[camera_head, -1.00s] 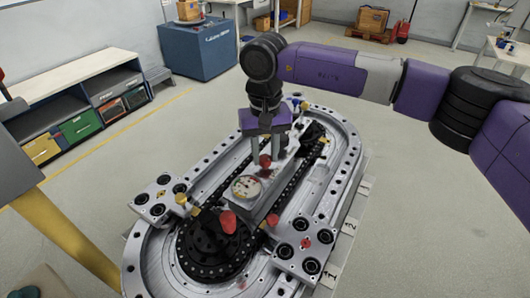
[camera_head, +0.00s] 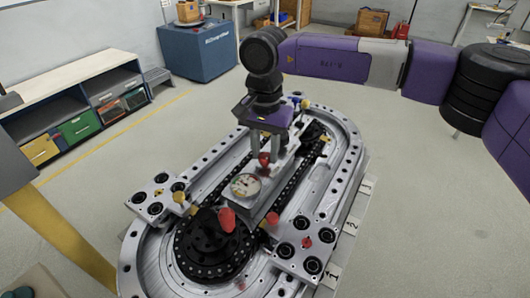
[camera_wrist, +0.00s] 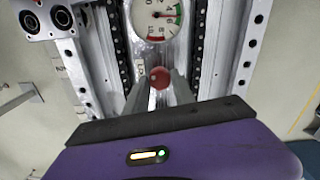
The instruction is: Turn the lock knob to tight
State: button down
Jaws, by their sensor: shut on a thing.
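The red lock knob (camera_head: 264,159) stands on the silver centre rail of the ring track (camera_head: 345,150). In the wrist view the knob (camera_wrist: 160,77) shows as a red ball between the two grey fingers. My gripper (camera_head: 264,163) points down and is shut on the knob, with a finger on each side. A round white gauge (camera_head: 245,186) lies just in front of the knob. In the wrist view the gauge (camera_wrist: 158,18) has red and green arcs, and its needle points toward the right. The top of the gauge is cut off there.
Other red knobs (camera_head: 226,219) (camera_head: 272,218) and a yellow knob (camera_head: 179,197) stand on the near part of the track. Silver plates with black rollers (camera_head: 304,247) flank it.

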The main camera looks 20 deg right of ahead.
aim_at(266, 155)
jog(key=m, duration=0.5)
jog(key=shift+m+b, duration=0.3)
jog(key=shift+b, duration=0.05)
jog(key=shift+m, duration=2.2)
jog(key=shift+d, duration=0.1)
jog(key=c, duration=1.1)
grip_release()
jog(key=shift+o, duration=0.2)
jog(key=shift+r+b, duration=0.5)
jog(key=shift+r, duration=3.45)
